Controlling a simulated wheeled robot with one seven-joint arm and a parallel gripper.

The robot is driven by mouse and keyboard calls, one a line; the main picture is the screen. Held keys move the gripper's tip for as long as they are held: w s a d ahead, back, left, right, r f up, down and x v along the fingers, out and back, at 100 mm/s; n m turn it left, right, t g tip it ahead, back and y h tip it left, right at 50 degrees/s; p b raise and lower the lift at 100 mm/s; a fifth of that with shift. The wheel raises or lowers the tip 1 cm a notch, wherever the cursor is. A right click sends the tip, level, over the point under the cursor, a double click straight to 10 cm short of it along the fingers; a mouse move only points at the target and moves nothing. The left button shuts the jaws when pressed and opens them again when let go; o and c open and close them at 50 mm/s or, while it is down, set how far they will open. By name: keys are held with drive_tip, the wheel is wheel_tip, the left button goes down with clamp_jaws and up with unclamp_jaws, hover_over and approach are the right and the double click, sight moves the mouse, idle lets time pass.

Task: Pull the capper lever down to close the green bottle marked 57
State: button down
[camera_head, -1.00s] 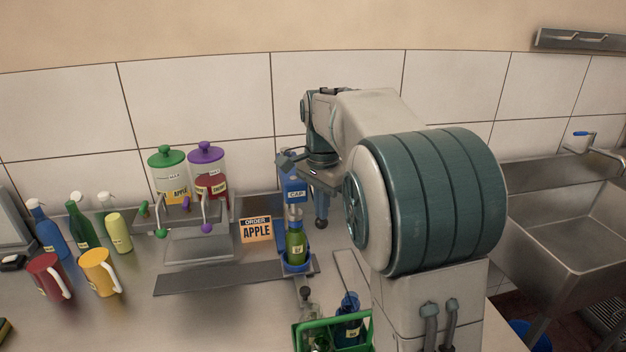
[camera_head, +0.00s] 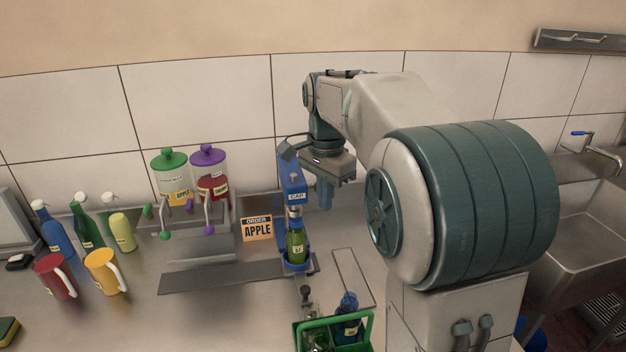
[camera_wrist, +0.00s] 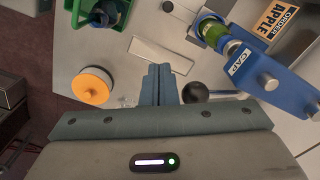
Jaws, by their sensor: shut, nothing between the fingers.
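The green bottle (camera_head: 296,246) stands upright in the blue capper (camera_head: 291,178), under its head. Its label is too small to read surely. The capper (camera_wrist: 262,82) also shows in the wrist view, with the green bottle (camera_wrist: 214,34) at its head. The lever's black ball knob (camera_wrist: 193,92) sticks out from the capper's side on a short rod. My gripper (camera_head: 325,200) is right of the capper, fingers pointing down. In the wrist view my gripper (camera_wrist: 158,85) is shut and empty, just left of the knob. The lever is hidden in the head view.
A green crate (camera_head: 334,325) with bottles stands in front of the capper. An orange-topped round item (camera_wrist: 91,86) shows in the wrist view. A sink is at right.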

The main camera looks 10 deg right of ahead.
wheel_tip(320, 180, up, 9)
drive_tip(key=p, duration=0.7)
